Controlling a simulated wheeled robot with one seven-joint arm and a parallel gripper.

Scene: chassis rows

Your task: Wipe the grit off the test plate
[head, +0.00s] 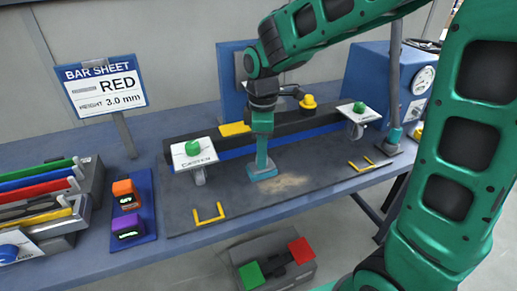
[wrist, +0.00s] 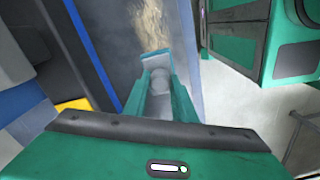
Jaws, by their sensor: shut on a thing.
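The test plate (head: 335,160) is a wide dark grey plate on the blue bench. A sandy patch of grit (head: 291,184) lies on its front middle; it also shows at the top of the wrist view (wrist: 151,24). My gripper (head: 262,152) points down over the plate, just left of the grit. It is shut on a wiper with a flat teal foot (head: 262,174). The foot appears to be at the plate surface; contact cannot be told for sure. In the wrist view the wiper's grey body (wrist: 160,84) sits between my teal fingers.
The plate's front right is clear.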

